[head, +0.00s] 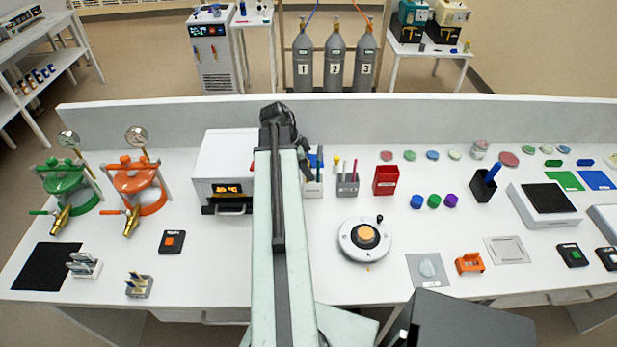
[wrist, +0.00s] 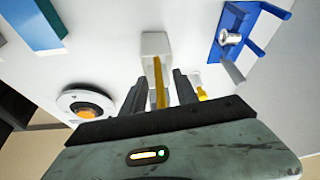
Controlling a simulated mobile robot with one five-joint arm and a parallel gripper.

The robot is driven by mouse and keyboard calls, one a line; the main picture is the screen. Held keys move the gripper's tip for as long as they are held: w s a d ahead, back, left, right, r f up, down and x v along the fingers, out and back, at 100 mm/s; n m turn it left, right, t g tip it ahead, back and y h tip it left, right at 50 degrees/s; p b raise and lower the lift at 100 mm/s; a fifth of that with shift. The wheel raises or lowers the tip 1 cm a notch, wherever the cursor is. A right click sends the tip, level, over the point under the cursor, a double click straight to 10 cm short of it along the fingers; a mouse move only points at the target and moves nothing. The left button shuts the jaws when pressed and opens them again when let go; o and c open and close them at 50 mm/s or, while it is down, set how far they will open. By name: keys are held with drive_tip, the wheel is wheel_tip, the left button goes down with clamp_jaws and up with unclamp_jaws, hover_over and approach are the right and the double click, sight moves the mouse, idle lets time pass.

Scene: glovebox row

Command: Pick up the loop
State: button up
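In the wrist view a thin yellow rod (wrist: 159,92), likely the loop's handle, lies between the two dark fingers of my gripper (wrist: 159,78). A gap shows on each side of the rod, so my gripper looks open around it. The rod's far end meets a small white block (wrist: 155,45). I cannot tell how far the rod goes into the block. In the head view my arm hides part of the bench, and my gripper's dark end shows near a small holder (head: 313,187) with upright items. The wire end of the loop is not visible.
A grey holder (head: 347,188) with upright sticks and a red box (head: 386,180) stand to the right of my arm. A white oven-like box (head: 224,165) stands to the left. A blue rack (wrist: 232,35) with pegs shows in the wrist view. The round white device (head: 364,239) is nearer the front.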

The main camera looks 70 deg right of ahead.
clamp_jaws()
drive_tip(key=shift+r, duration=0.1)
wheel_tip(320, 180, up, 10)
drive_tip(key=p, duration=1)
